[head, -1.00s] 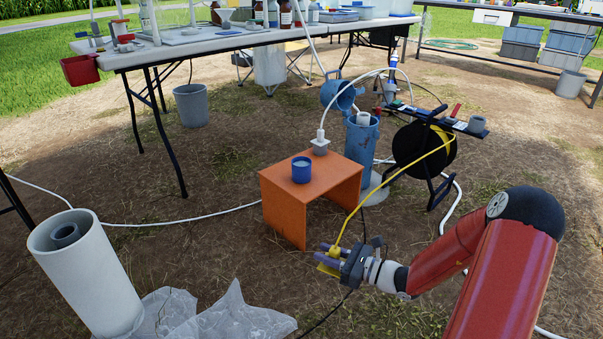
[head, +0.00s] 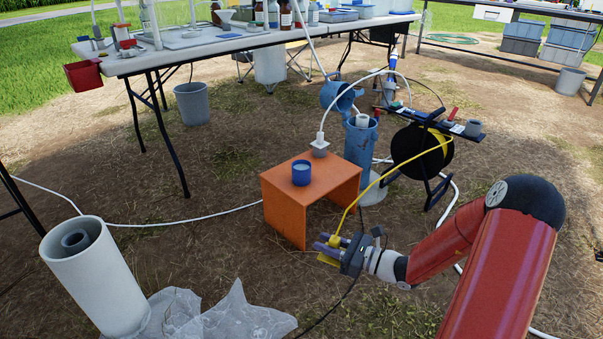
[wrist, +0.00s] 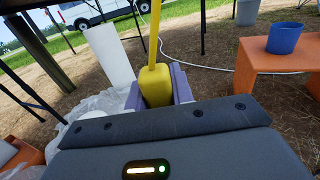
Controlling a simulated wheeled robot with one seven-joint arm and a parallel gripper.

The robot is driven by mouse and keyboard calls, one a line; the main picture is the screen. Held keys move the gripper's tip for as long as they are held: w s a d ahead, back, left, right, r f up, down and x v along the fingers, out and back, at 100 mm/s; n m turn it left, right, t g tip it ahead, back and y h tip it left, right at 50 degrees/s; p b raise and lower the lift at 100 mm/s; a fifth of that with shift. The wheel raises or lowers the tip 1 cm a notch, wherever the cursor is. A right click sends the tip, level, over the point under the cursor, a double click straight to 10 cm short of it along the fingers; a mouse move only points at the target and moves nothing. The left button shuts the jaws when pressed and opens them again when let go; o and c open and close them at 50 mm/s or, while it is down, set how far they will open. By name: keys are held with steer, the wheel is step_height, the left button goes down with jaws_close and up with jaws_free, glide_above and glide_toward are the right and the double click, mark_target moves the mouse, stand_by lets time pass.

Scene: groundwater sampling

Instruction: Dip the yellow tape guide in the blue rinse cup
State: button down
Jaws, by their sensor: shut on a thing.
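My gripper (head: 330,247) is shut on the yellow tape guide (wrist: 157,85), which sits between the purple fingers in the wrist view. Yellow tape (head: 378,186) runs up from the guide to the black reel (head: 415,150). The blue rinse cup (head: 302,171) stands upright on the orange stool (head: 285,212), with pale liquid inside. My gripper is in front of the stool and to the right of the cup, apart from both. The cup also shows at the upper right of the wrist view (wrist: 284,40).
A blue well casing (head: 361,150) with an open lid stands behind the stool. A white pipe (head: 95,285) and clear plastic sheeting (head: 235,318) are at front left. A white hose (head: 220,217) crosses the ground. Open ground lies between my gripper and the stool.

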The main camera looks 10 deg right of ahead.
steer(key=shift+r+p, duration=1.35)
steer(key=shift+r, duration=0.35)
